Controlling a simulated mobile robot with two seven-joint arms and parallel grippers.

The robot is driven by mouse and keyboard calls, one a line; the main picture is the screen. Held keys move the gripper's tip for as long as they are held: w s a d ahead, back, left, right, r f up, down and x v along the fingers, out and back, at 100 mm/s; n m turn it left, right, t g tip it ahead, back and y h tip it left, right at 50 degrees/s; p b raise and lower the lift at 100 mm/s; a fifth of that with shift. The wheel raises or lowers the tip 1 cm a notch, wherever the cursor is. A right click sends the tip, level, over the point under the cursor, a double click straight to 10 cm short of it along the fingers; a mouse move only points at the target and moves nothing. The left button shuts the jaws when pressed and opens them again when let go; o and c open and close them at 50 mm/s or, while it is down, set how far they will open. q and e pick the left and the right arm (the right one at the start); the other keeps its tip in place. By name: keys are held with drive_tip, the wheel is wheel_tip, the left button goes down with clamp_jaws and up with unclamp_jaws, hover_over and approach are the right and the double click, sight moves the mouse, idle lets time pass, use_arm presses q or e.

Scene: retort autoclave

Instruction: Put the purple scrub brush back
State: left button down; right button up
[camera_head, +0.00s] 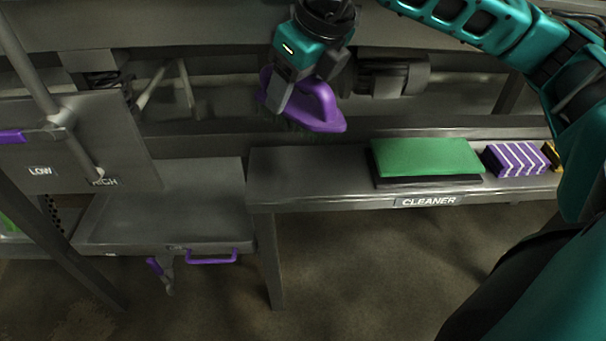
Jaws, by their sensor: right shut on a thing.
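The purple scrub brush (318,108) is in the upper middle of the head view, with its dark bristles facing down. My right gripper (283,97) is shut on the brush and holds it in the air, above and behind the left end of the shelf labelled CLEANER (318,176). The fingers cover part of the brush's handle. The left part of that shelf is bare. My left gripper is not in the view.
A green pad (426,157) on a dark base and a purple-and-white striped block (515,159) sit on the shelf's right side. A grey tray with a purple handle (211,257) stands lower left. A LOW-labelled panel (75,150) is at the far left.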

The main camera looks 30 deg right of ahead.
drive_tip(key=m+h, duration=0.1)
drive_tip(key=m, duration=0.3)
drive_tip(key=shift+d+r+h+b, duration=0.2)
drive_tip(key=shift+d+h+b, duration=0.15)
drive_tip(key=shift+d+h, duration=0.05)
drive_tip(key=shift+f+m, duration=0.25)
drive_tip(key=shift+m, duration=0.05)
wheel_tip(320, 180, down, 9)
drive_tip(key=shift+f+b, duration=0.2)
drive_tip(key=shift+b, duration=0.2)
drive_tip(key=shift+f, duration=0.1)
drive_tip(key=shift+f+b, duration=0.2)
drive_tip(key=shift+b, duration=0.2)
drive_tip(key=o, duration=1.1)
drive_tip(key=shift+r, duration=0.1)
drive_tip(key=shift+r, duration=0.1)
